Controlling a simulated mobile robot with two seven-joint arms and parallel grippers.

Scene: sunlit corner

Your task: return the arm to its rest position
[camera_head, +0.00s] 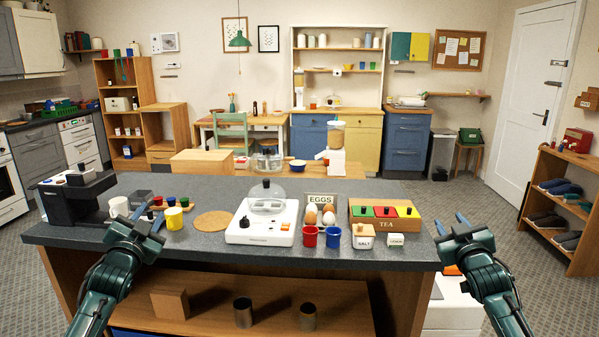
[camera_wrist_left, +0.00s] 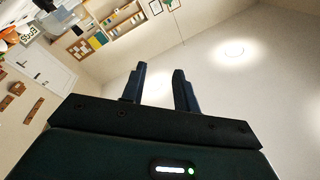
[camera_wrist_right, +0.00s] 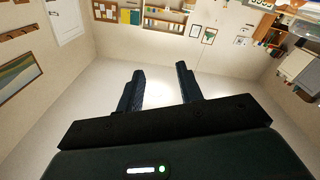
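My left gripper (camera_head: 149,217) is raised at the left front edge of the dark counter (camera_head: 240,186), its fingers pointing up and away. In the left wrist view its two fingers (camera_wrist_left: 158,82) stand apart with nothing between them. My right gripper (camera_head: 451,221) is raised just off the counter's right end. In the right wrist view its fingers (camera_wrist_right: 160,85) are also apart and empty. Both arms come up from the bottom corners of the head view, roughly mirrored. Whether the left gripper touches the counter cannot be told.
Near my left gripper are a white mug (camera_head: 119,207) and a yellow cup (camera_head: 174,218).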

